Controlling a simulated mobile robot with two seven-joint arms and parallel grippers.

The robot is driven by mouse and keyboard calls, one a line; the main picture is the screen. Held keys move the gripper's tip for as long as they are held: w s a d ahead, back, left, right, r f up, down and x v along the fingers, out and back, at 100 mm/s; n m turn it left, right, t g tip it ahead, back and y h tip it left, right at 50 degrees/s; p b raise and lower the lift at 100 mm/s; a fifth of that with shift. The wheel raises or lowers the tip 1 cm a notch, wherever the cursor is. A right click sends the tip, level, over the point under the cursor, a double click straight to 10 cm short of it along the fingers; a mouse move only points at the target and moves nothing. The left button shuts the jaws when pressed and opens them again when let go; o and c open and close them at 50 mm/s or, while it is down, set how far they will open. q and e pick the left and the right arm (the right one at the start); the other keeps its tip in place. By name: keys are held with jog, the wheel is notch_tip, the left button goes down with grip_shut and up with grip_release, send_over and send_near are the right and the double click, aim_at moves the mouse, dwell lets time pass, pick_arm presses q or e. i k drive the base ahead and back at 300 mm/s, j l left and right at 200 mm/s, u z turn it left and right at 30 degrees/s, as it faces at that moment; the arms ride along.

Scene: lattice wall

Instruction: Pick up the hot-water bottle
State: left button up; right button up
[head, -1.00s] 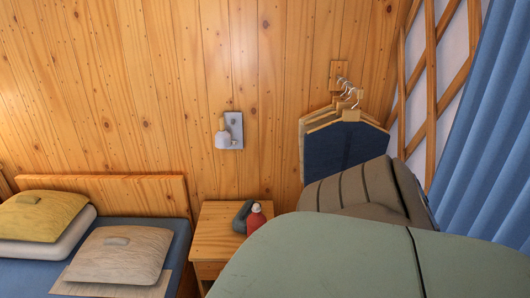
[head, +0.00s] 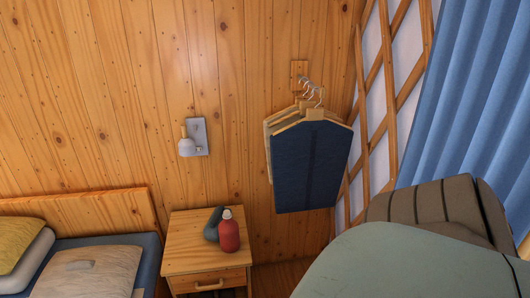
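A red, rounded bottle (head: 229,234) with a pale cap stands on the wooden nightstand (head: 180,245), towards its right side. It looks like the hot-water bottle. A dark grey object (head: 213,225) leans close behind it on the left; what it is I cannot tell, and the bottle hides part of it. Neither of my grippers shows in the head view.
The bed (head: 95,248) with pillows is at the left. A green padded surface (head: 415,268) and a brown ribbed one (head: 440,206) fill the lower right. Clothes hangers with a blue garment (head: 310,165) hang on the wall.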

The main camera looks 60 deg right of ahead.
aim_at(227, 230)
jog(key=i+l+z, duration=0.1)
jog(key=z, duration=0.3)
jog(key=i+l+z, duration=0.1)
jog(key=z, duration=0.25)
jog(key=i+z, duration=0.2)
jog(key=z, duration=0.2)
jog(key=i+z, duration=0.15)
jog(key=z, duration=0.4)
